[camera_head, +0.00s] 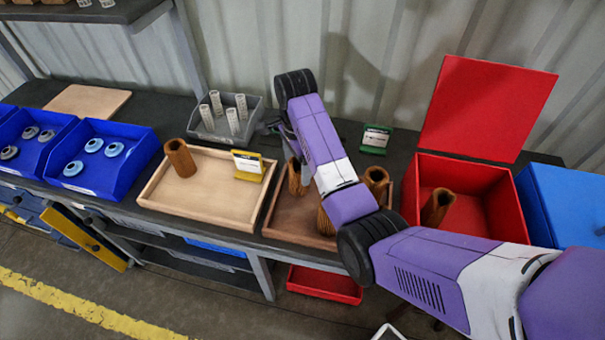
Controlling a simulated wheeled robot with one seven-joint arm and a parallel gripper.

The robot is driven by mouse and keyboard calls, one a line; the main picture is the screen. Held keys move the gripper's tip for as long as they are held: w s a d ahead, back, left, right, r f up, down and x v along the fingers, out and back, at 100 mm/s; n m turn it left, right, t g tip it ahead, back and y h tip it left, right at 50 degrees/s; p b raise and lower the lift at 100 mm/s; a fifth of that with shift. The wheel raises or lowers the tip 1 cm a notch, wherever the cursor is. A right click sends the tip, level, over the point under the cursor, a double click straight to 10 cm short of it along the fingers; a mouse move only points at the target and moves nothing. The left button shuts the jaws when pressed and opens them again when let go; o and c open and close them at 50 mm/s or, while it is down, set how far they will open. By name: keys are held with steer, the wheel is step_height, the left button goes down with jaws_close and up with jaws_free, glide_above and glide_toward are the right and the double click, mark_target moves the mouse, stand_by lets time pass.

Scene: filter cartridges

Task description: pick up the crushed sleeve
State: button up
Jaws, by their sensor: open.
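Several brown pleated sleeves are in view; I cannot tell for certain which one is crushed. In the darker wooden tray (283,233), one sleeve (297,180) stands at the left, partly behind my arm, another (376,181) at the back right, and another (325,222) near the front. One sleeve (180,158) stands in the light wooden tray (213,216). One sleeve (438,206) leans in the open red box (480,180). My gripper (286,130) is mostly hidden by my purple arm, above the back left of the darker tray. It is open.
A grey bin (222,135) with white cylinders stands at the back. Blue bins (108,165) with ring-shaped parts are at left. A yellow-framed card (249,166) and a green card (375,140) stand upright. The red lid (483,110) is raised; a blue box (570,205) is beside it.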

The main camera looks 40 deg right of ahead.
mark_target(299, 181)
steer(key=f, duration=0.2)
steer(key=f+p, duration=0.1)
steer(key=f, duration=0.3)
steer(key=shift+s+a+f, duration=0.1)
steer(key=shift+s+f, duration=0.1)
steer(key=shift+s, duration=0.2)
steer(key=c, duration=1.4)
